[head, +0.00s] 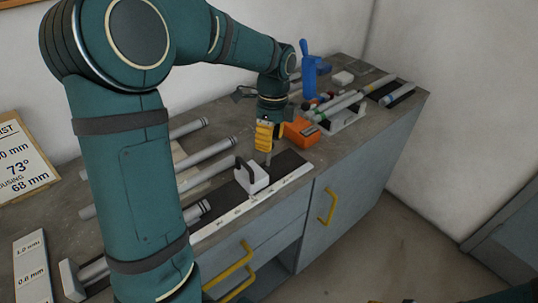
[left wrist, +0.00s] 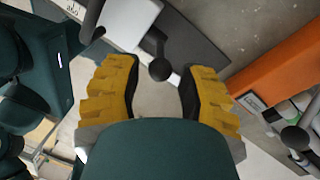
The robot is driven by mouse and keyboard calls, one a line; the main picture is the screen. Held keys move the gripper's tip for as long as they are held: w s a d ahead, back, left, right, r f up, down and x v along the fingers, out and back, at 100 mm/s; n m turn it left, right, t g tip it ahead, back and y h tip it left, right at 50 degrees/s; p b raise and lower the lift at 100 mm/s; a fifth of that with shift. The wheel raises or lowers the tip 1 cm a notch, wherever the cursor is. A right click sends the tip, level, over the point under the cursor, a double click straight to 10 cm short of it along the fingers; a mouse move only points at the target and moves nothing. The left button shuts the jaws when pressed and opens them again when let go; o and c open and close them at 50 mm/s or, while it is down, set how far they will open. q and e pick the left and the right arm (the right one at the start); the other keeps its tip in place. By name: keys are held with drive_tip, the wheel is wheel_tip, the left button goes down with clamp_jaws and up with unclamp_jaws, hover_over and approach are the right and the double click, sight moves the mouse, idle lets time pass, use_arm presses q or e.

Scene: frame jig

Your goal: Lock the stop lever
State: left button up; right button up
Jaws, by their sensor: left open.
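The stop block (head: 257,183) is white with a black handle and stands on the dark strip along the ruled rail at the bench's front. A thin lever rises beside it under my left gripper (head: 268,150). In the left wrist view, the lever's dark ball knob (left wrist: 160,69) shows between the two yellow fingers of my left gripper (left wrist: 158,95), slightly beyond their tips. The fingers are apart, with clear gaps to the knob. Part of the white block (left wrist: 128,22) shows behind. Only a sliver of my right gripper (head: 385,301) seems to show at the bottom edge.
An orange block (head: 301,131) stands just right of my left gripper; it also shows in the left wrist view (left wrist: 280,62). Several grey tubes lie left.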

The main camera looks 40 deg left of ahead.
use_arm(q)
drive_tip(key=shift+s+f+b, duration=0.15)
drive_tip(key=shift+f+b, duration=0.05)
drive_tip(key=shift+f, duration=0.8)
drive_tip(key=shift+s+f+b, duration=0.1)
drive_tip(key=shift+f+b, duration=0.1)
drive_tip(key=shift+f, duration=0.8)
drive_tip(key=shift+o, duration=0.2)
clamp_jaws()
